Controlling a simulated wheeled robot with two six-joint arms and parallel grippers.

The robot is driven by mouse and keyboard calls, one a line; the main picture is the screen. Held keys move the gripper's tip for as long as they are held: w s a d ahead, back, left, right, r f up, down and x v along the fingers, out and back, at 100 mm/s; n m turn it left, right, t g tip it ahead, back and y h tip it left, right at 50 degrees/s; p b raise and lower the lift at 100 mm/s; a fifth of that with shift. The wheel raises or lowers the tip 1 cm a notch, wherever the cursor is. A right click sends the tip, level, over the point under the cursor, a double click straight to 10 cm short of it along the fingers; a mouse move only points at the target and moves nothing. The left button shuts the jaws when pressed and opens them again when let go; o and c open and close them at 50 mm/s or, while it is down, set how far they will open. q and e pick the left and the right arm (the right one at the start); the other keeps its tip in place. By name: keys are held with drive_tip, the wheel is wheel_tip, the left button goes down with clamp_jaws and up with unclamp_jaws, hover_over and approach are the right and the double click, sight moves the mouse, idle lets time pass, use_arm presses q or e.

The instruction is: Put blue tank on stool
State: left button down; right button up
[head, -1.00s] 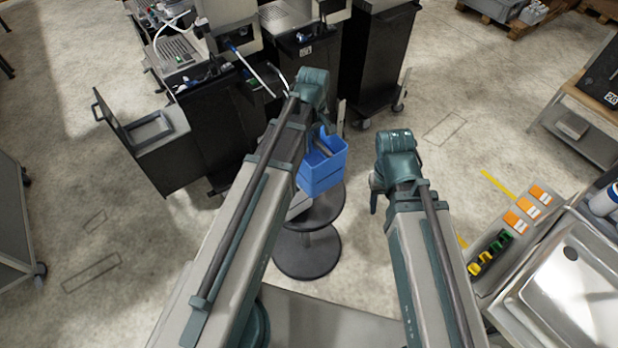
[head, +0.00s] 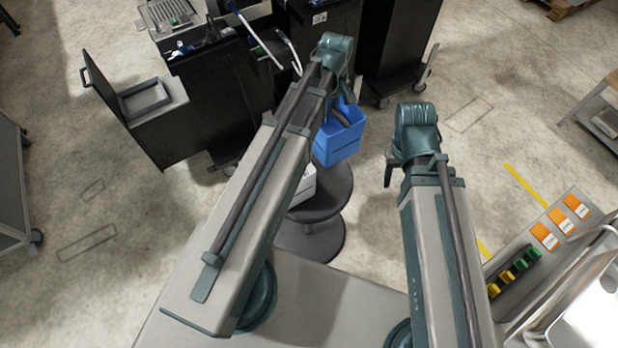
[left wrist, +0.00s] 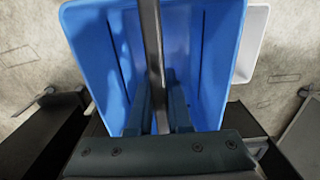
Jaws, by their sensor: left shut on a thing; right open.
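The blue tank (head: 340,142) hangs from my left gripper (head: 345,108) in the head view, above or just beyond the dark round stool (head: 325,200). I cannot tell whether its bottom touches the seat. In the left wrist view the open blue tank (left wrist: 222,60) fills the middle, and my left gripper (left wrist: 160,110) is shut on its dark handle bar (left wrist: 152,45). A white box-like thing (head: 303,187) sits at the left of the stool seat, partly hidden by my left arm. My right gripper (head: 393,172) is open and empty, right of the stool.
Black dispenser cabinets (head: 225,105) stand in a row at the back. One at the left has an open drawer (head: 148,100). A metal sink (head: 585,300) and a panel with orange labels (head: 545,237) are at the right. Floor between stool and panel is clear.

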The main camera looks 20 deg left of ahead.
use_arm(q)
drive_tip(key=f+b, duration=0.2)
drive_tip(key=f, duration=0.1)
drive_tip(key=f+b, duration=0.3)
drive_tip(key=shift+w+f, duration=0.2)
drive_tip(key=shift+f, duration=0.1)
wheel_tip(320, 180, down, 10)
drive_tip(key=b, duration=1)
drive_tip(key=shift+f+b, duration=0.1)
drive_tip(key=shift+b, duration=0.2)
drive_tip(key=c, duration=0.8)
unclamp_jaws()
drive_tip(key=shift+c, duration=0.2)
